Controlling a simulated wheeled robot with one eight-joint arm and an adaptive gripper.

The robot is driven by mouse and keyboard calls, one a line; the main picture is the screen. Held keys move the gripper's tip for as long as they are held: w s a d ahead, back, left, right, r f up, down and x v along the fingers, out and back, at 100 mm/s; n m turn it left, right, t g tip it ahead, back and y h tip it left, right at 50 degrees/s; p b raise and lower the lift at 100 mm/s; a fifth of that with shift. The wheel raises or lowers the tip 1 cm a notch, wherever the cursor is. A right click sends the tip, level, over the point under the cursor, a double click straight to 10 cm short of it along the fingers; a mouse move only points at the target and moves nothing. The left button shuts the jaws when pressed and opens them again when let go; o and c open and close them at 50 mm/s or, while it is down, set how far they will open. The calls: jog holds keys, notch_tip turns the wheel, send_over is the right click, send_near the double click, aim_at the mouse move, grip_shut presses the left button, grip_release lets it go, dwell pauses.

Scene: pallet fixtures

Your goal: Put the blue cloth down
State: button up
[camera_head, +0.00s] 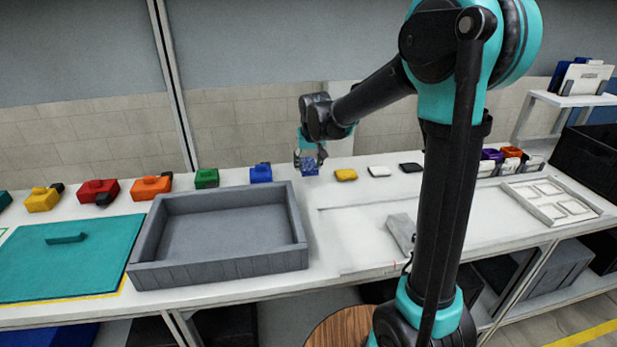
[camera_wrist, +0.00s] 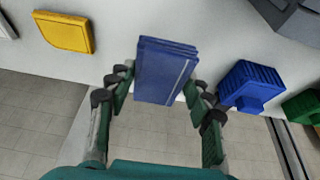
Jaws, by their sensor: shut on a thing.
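The blue cloth (camera_wrist: 163,72) is a folded, flat block with a pale stripe, held between the two fingers of my gripper (camera_wrist: 158,92) in the wrist view. In the head view the blue cloth (camera_head: 309,164) shows small below my gripper (camera_head: 308,158), near the back edge of the white table. My gripper is shut on it. I cannot tell whether the cloth touches the table top.
A blue block (camera_head: 261,173) stands left of the cloth, and a yellow folded cloth (camera_head: 346,174) lies right of it. A large grey tray (camera_head: 297,215) stands in front on the left. A teal lid (camera_head: 70,275) lies farther left. White table surface is free in front of the cloth.

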aim_at(309, 184)
jog(key=shift+f, duration=2.55)
jog(key=shift+f, duration=0.1)
jog(key=o, duration=1.1)
jog(key=v, duration=1.2)
